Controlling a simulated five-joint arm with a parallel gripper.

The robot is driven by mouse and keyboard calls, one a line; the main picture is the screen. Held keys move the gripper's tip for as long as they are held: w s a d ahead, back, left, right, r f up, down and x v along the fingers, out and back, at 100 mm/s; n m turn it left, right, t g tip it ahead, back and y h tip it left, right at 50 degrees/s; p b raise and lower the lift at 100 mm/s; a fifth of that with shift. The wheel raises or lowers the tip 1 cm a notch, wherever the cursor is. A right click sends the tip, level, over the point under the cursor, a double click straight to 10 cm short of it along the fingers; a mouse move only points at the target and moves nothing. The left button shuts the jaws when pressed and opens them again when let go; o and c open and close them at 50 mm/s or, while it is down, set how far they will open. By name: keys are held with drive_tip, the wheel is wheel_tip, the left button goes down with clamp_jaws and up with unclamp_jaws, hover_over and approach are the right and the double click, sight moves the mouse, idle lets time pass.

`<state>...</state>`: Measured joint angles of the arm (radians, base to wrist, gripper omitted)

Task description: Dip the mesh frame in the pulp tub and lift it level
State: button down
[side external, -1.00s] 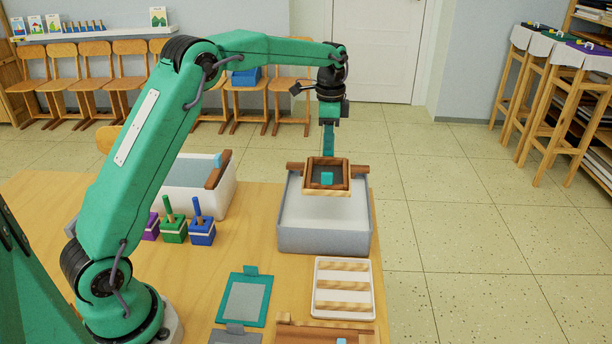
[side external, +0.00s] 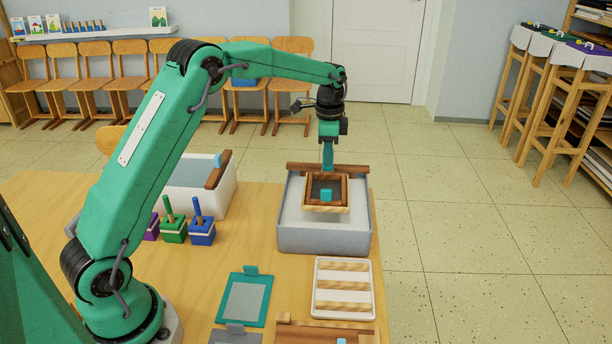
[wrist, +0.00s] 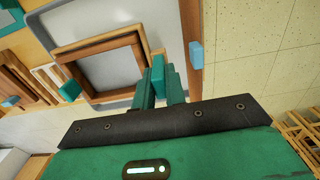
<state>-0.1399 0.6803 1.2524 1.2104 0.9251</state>
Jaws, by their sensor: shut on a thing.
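The mesh frame (side external: 341,208), a square wooden frame with a dark mesh and a teal tab on its near side, hangs over the pulp tub (side external: 322,241). The tub is grey-white and holds a pale, flat surface. The frame looks about level, low within the tub's outline; I cannot tell if it touches the pulp. My gripper (side external: 327,168) comes down from above at the frame's far side and is shut on it. In the wrist view my gripper's teal fingers (wrist: 160,82) meet one edge of the frame (wrist: 98,52); the pale pulp shows beneath.
A brown bar (side external: 356,169) lies across the tub's back edge. A white tray with wooden slats (side external: 342,260) and a teal-edged screen (side external: 262,314) lie in front. Green (side external: 174,233) and blue (side external: 202,236) blocks with handles stand left, near a second white tub (side external: 222,205).

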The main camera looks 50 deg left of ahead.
sight(327, 170)
drive_tip(key=shift+f, duration=3.55)
drive_tip(key=shift+r, duration=0.15)
drive_tip(key=shift+r, duration=3.25)
drive_tip(key=shift+r, duration=0.2)
drive_tip(key=shift+r, duration=2.35)
